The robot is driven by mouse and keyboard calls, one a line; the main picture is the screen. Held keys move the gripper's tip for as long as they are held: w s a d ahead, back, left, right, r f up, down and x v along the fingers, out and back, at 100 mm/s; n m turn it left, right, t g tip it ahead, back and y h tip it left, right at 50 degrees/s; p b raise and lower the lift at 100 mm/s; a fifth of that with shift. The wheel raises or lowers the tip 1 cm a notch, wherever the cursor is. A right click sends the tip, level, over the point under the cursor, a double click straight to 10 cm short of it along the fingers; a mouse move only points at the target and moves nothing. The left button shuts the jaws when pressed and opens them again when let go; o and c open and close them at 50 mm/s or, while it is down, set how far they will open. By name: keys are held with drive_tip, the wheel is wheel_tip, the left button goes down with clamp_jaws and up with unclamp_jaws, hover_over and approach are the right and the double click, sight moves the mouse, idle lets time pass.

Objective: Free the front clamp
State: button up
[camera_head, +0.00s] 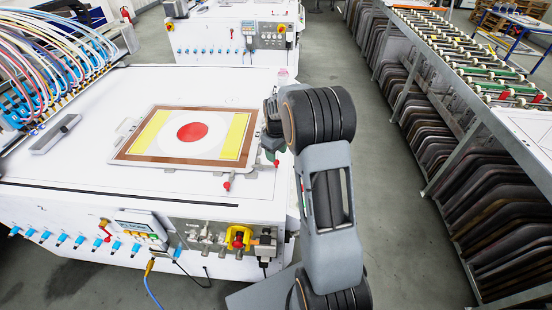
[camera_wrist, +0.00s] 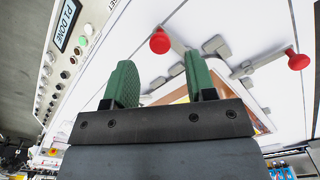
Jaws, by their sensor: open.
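A framed screen (camera_head: 122,157) with a copper-brown border, yellow panels and a red disc lies on the white machine top. One red-knobbed clamp (camera_head: 227,185) is at its near right corner; another red knob (camera_head: 276,163) is at its right side, close under my gripper (camera_head: 271,140). In the wrist view, one red knob (camera_wrist: 160,42) stands beyond my green fingers (camera_wrist: 160,83), and another red knob (camera_wrist: 297,60) is to the right. I cannot tell surely which knob matches which. My gripper is open and empty, apart from both knobs. The arm hides part of the right side.
A grey handle-like bar (camera_head: 56,134) lies left of the screen, near many coloured hoses (camera_head: 50,60). The machine's front carries a display (camera_head: 140,224) and a yellow-red switch (camera_head: 238,238). A rack of dark panels (camera_head: 480,150) stands right, beyond a clear aisle.

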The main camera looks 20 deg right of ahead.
drive_tip(key=shift+f, duration=1.9)
drive_tip(key=shift+c, duration=0.4)
clamp_jaws()
